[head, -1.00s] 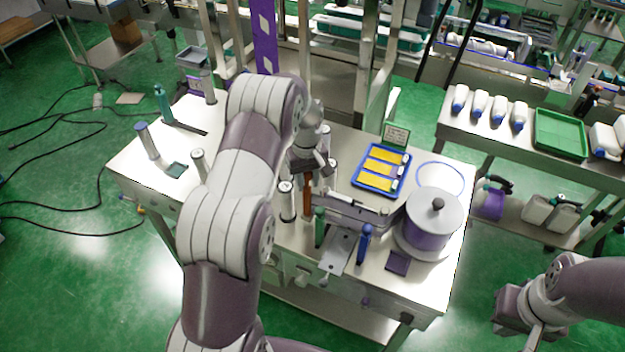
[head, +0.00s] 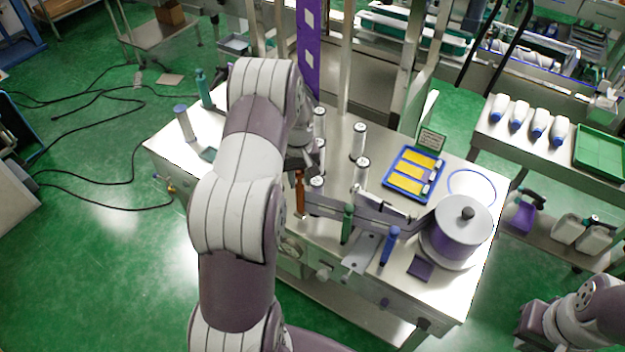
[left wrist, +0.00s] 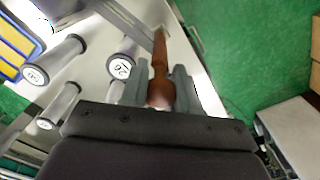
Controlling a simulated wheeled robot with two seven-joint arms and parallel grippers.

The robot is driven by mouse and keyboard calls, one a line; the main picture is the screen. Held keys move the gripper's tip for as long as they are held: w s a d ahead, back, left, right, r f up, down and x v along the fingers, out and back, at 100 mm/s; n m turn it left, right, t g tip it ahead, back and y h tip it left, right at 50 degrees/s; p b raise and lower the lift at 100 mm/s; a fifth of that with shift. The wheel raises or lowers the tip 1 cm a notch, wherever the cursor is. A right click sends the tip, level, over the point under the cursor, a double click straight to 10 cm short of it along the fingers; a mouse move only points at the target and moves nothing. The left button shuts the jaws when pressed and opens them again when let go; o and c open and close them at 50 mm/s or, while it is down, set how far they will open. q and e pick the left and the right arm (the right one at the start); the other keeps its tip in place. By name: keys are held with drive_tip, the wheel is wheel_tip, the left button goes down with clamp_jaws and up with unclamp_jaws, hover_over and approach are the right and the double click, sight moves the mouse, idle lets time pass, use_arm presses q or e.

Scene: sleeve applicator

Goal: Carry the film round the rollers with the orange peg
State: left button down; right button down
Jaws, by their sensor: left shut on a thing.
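My left gripper (left wrist: 158,92) is shut on the orange peg (left wrist: 158,60), which looks reddish brown; in the head view the peg (head: 300,192) stands just left of the front roller (head: 317,187), the gripper mostly hidden by my arm. The grey-purple film (head: 375,210) runs from the film reel (head: 448,240) leftward to the peg, passing the near side of that roller. Other rollers (head: 359,142) (head: 361,172) stand behind it. The left wrist view shows several rollers (left wrist: 122,65) left of the peg. My right gripper (head: 532,322) is at the lower right, away from the table; its fingers are unclear.
A green-handled peg (head: 347,224) and a blue one (head: 389,246) stand near the front edge. A blue tray (head: 388,184) with yellow pieces lies behind the film. A teal bottle (head: 204,90) and a blue-topped post (head: 184,124) stand at the far left.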

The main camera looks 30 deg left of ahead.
use_arm(q)
drive_tip(key=shift+w, duration=0.15)
drive_tip(key=w+a, duration=0.1)
drive_tip(key=a, duration=0.1)
drive_tip(key=w+a, duration=0.1)
drive_tip(key=w, duration=0.1)
drive_tip(key=shift+a, duration=0.4)
drive_tip(key=w, duration=0.5)
drive_tip(key=shift+s+r, duration=0.1)
drive_tip(key=shift+s, duration=0.05)
